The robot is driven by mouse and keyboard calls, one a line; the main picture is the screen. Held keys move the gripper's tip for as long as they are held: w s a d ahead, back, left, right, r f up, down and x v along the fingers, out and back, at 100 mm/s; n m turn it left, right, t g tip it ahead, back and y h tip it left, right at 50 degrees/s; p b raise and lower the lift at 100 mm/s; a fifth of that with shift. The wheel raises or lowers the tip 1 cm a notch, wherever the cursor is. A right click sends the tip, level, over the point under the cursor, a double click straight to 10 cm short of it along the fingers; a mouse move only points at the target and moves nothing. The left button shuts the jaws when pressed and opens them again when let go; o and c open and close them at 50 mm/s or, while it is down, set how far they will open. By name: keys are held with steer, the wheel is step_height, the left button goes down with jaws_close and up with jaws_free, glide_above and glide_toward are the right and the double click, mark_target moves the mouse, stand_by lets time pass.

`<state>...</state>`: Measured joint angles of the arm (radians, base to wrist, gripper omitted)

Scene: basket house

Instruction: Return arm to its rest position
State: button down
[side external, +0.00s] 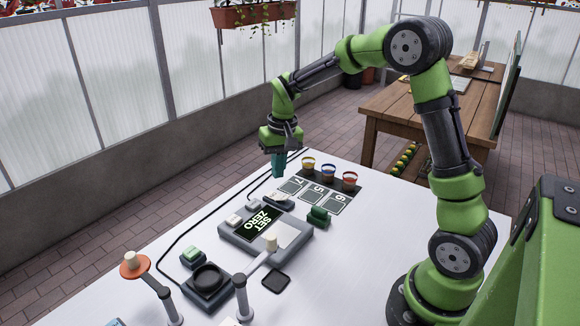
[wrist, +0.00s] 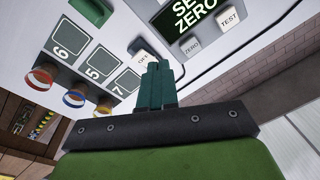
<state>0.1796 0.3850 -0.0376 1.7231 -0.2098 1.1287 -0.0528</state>
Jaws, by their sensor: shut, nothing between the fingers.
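My green arm reaches out over the white table (side external: 200,235) from its mount at the right. My gripper (side external: 279,172) is above the far part of the table, with its teal fingers pointing down. The fingers are together and hold nothing. In the wrist view my gripper (wrist: 157,68) shows the closed teal fingers, and their tips overlap the OFF button (wrist: 143,58) in the picture. I cannot tell whether they touch it.
A grey console (side external: 295,235) reads "SET ZERO". Beyond it are three coloured cups (side external: 328,172) by cards 7, 5 and 6. A green block (side external: 318,215), a black round dial (side external: 207,279) and an upright orange-topped post (side external: 134,264) stand nearby. A wooden bench (side external: 410,105) is behind.

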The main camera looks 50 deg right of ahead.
steer(key=s+a+r+t, duration=0.2)
steer(key=s+a+r, duration=0.1)
steer(key=s, duration=0.3)
steer(key=s+a+r+n+t+y, duration=0.1)
steer(key=s+a+r+t, duration=0.1)
steer(key=s+a+r, duration=0.2)
steer(key=s+a+r+n+t, duration=0.1)
steer(key=s+a+r, duration=0.3)
steer(key=s, duration=0.5)
steer(key=shift+s+r+t, duration=0.2)
steer(key=shift+r+t, duration=0.1)
steer(key=shift+t, duration=0.3)
